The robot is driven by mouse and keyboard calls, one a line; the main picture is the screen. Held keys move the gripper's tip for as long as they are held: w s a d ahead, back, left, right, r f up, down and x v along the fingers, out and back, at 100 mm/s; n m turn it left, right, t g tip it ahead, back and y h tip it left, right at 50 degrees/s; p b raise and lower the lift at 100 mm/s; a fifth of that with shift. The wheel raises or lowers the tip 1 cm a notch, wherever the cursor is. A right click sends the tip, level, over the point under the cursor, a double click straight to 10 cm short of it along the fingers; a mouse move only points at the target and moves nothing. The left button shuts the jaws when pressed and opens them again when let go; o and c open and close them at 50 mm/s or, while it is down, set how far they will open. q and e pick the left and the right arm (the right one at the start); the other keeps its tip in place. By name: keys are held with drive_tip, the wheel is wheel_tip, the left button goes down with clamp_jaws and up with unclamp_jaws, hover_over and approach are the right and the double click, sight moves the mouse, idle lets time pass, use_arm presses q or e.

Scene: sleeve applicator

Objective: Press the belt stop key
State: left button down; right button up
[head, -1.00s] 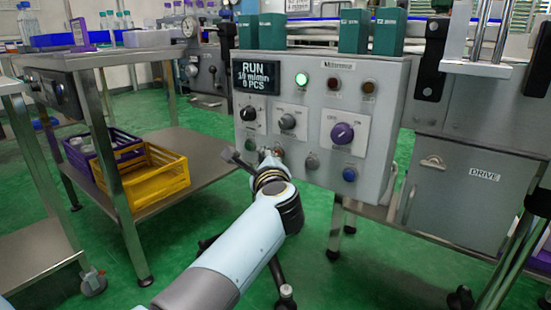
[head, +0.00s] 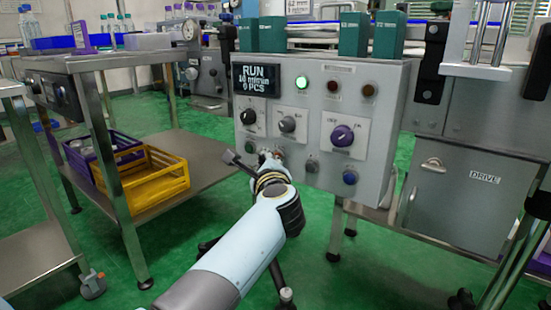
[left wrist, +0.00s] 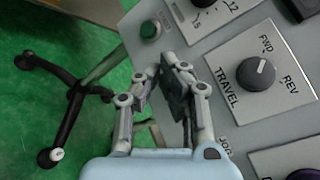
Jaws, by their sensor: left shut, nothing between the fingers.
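The grey control panel (head: 385,140) has a lit green lamp (head: 302,81), and its display (head: 262,77) reads RUN. Its lower row shows a green button (head: 250,147), a dark grey button (head: 311,165) and a blue button (head: 350,177). No label marks the belt stop key legibly; part of this row is hidden behind my gripper. My left gripper (head: 268,157) is close in front of the panel, between the green and dark grey buttons. In the left wrist view its fingers (left wrist: 165,77) are shut and empty, beside the green button (left wrist: 150,29). Contact cannot be told. My right gripper is out of view.
Above the lower row are a black knob (head: 249,117), a TRAVEL knob (left wrist: 257,74) and a purple knob (head: 342,135). A steel cart with a yellow crate (head: 158,184) stands left.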

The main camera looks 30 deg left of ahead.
use_arm(q)
drive_tip(key=shift+w, duration=0.15)
idle(0.3)
drive_tip(key=shift+w, duration=0.25)
drive_tip(key=shift+w+d+b, duration=0.1)
drive_tip(key=shift+w+b, duration=0.3)
drive_tip(key=shift+b, duration=0.05)
idle(0.5)
drive_tip(key=shift+s, duration=0.8)
